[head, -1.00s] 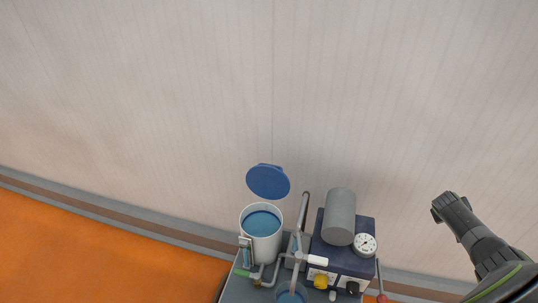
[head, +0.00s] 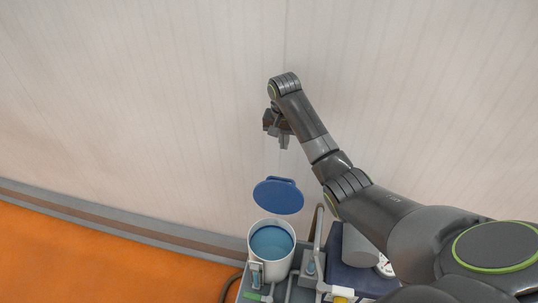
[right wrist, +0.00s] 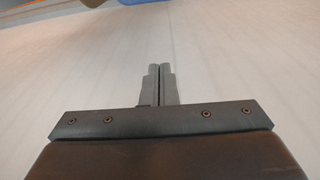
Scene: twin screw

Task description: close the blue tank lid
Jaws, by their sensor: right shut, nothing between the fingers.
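The blue lid (head: 278,195) stands open, raised above and behind the white tank (head: 256,258) in the head view. The tank holds blue liquid (head: 271,242). My right gripper (head: 284,143) is above the lid in the head view, apart from it, pointing down. In the right wrist view its fingers (right wrist: 160,72) are together with nothing between them. A blue edge at the top of the right wrist view (right wrist: 135,2) is probably the lid. My left gripper is not in view.
The tank stands on a grey bench with a bent pipe (head: 318,230) just right of it. A grey cylinder (head: 357,246) and a gauge (head: 385,266) are partly hidden behind my right arm. The pale wall (head: 130,90) is behind; orange floor (head: 90,250) lies left.

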